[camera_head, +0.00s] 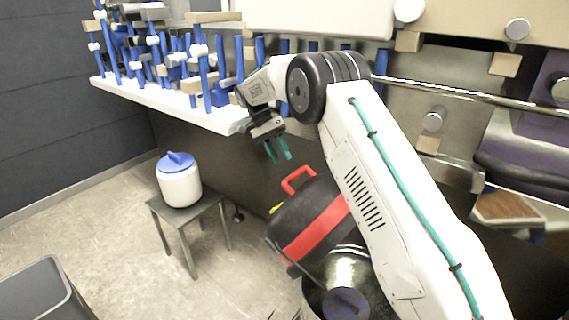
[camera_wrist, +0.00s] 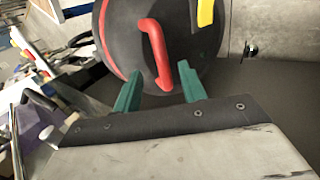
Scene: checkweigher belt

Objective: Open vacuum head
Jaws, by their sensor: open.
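The vacuum head (camera_head: 298,212) is black and rounded, with a red band and a red handle (camera_head: 298,179). It is tilted at the rim of a shiny steel drum (camera_head: 350,268), partly behind my arm. A yellow latch (camera_head: 275,209) shows on its left side. My gripper (camera_head: 278,150) is open and empty, above and left of the handle. In the wrist view, the red handle (camera_wrist: 156,52) lies just beyond the green fingertips of my gripper (camera_wrist: 160,80), apart from them, and a yellow latch (camera_wrist: 205,12) shows.
A white pot with a blue lid (camera_head: 180,184) stands on a small grey table (camera_head: 188,214) at left. A white shelf (camera_head: 170,102) with blue clamps runs behind. A grey bin (camera_head: 45,290) is at front left. Floor between is clear.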

